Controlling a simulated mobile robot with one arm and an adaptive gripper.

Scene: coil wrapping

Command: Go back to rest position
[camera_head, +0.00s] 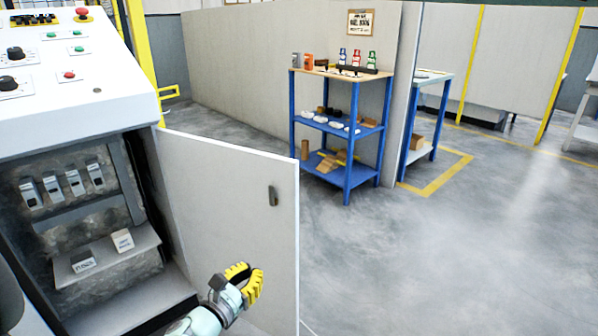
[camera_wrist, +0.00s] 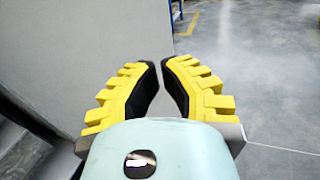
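My gripper (camera_head: 257,275) is at the bottom of the head view, in front of the open white cabinet door (camera_head: 235,200). In the wrist view, the yellow fingers with black pads of my gripper (camera_wrist: 160,68) lean together. Their tips nearly meet, with only a narrow gap and nothing held between them. The cabinet (camera_head: 80,200) stands open at the left, with several switches (camera_head: 62,187) inside. Two small labelled blocks lie on its inner shelf (camera_head: 140,241). A pale panel (camera_wrist: 85,45) fills the left of the wrist view.
The sloped control panel (camera_head: 75,60) carries knobs and buttons. A blue shelf unit (camera_head: 348,172) with bottles and parts stands farther back by a grey partition (camera_head: 235,75). Another table (camera_head: 437,77) is behind it. The concrete floor (camera_head: 450,260) at right is clear.

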